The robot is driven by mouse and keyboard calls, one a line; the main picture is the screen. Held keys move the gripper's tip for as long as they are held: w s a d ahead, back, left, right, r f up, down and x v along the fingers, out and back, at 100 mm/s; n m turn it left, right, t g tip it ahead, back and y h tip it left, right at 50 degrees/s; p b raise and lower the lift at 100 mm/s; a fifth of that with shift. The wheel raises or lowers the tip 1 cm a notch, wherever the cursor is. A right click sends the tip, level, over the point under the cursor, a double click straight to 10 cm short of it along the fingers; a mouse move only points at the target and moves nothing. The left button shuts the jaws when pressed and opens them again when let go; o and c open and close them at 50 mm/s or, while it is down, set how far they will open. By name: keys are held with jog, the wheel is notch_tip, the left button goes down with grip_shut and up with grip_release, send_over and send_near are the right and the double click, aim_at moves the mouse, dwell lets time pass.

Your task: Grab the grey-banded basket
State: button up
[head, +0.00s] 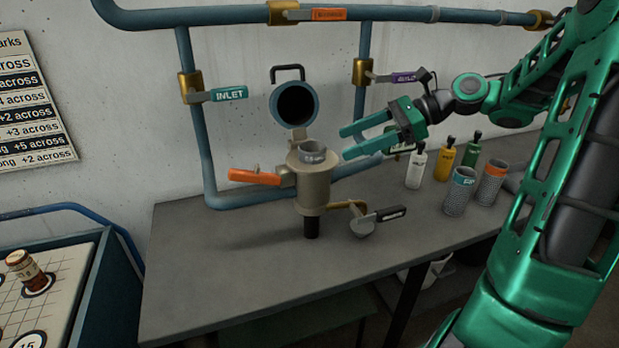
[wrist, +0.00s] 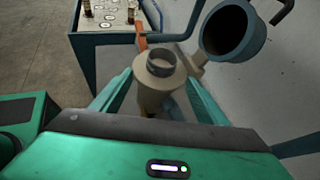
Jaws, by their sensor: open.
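The grey-banded basket (head: 312,153) sits in the open top of the beige strainer body (head: 313,185), with only its grey rim showing above the mouth. The rest of it is hidden inside. In the wrist view the basket's rim (wrist: 161,60) shows ahead, between the lines of the two fingers. My gripper (head: 347,143) is open and empty. Its green fingers point left toward the basket, from the right of the strainer body, and appear apart from it. The strainer's round lid (head: 296,103) is swung open behind the body; it also shows in the wrist view (wrist: 236,32).
Teal-banded (head: 460,192) and orange-banded (head: 490,183) baskets stand right, near several bottles (head: 444,162). Blue pipes run behind. The bench's left (head: 210,260) is clear.

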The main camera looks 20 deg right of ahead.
aim_at(312, 148)
jog(key=shift+m+y, duration=0.3)
jog(key=x, duration=0.3)
jog(key=r+x, duration=0.1)
jog(key=x, duration=0.6)
jog(key=shift+w+a+r, duration=0.15)
jog(key=shift+w, duration=0.2)
jog(key=c, duration=1.5)
